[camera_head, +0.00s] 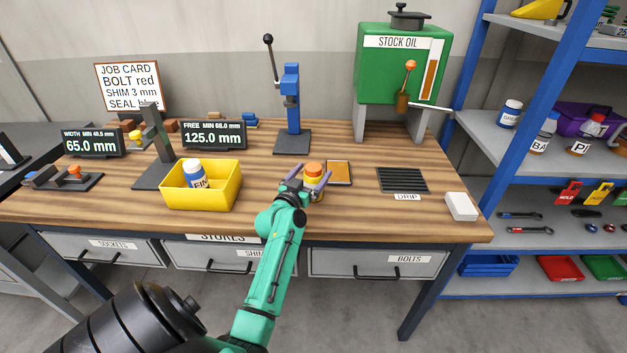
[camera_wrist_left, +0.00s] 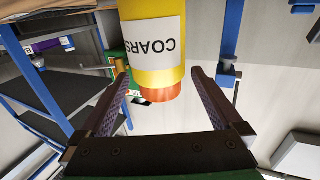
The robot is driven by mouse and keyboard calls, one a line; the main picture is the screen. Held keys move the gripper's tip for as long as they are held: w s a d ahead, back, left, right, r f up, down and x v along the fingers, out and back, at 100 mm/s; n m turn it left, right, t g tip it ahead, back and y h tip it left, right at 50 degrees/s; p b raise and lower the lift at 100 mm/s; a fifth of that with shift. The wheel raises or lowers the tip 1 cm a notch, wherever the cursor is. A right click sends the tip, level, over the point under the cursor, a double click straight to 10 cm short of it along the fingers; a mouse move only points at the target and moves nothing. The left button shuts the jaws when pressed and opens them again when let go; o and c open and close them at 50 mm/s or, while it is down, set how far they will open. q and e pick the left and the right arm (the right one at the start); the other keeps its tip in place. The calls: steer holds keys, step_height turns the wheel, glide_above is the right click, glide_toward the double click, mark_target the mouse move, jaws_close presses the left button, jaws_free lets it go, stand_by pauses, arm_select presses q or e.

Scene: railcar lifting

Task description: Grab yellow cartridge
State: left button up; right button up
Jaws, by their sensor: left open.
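The yellow cartridge (camera_head: 314,182) stands upright on the wooden bench, with an orange cap on top. In the left wrist view the cartridge (camera_wrist_left: 154,62) appears upside down, with a white label reading "COARS" and its orange cap toward the gripper's palm. My left gripper (camera_head: 308,187) is open at the cartridge, one finger on either side in the head view. In the left wrist view the fingers (camera_wrist_left: 160,80) show gaps to the cartridge on both sides. The cartridge's lower part is partly hidden by the gripper in the head view. My right gripper is not in view.
An orange-brown pad (camera_head: 339,173) lies just right of the cartridge. A blue press (camera_head: 291,105) stands behind, and a drip grate (camera_head: 403,180) lies farther right.

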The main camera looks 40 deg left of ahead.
arm_select(q)
steer(key=shift+w+a+f, duration=0.1)
steer(key=shift+w+a, duration=0.05)
steer(key=shift+w, duration=0.5)
jaws_close()
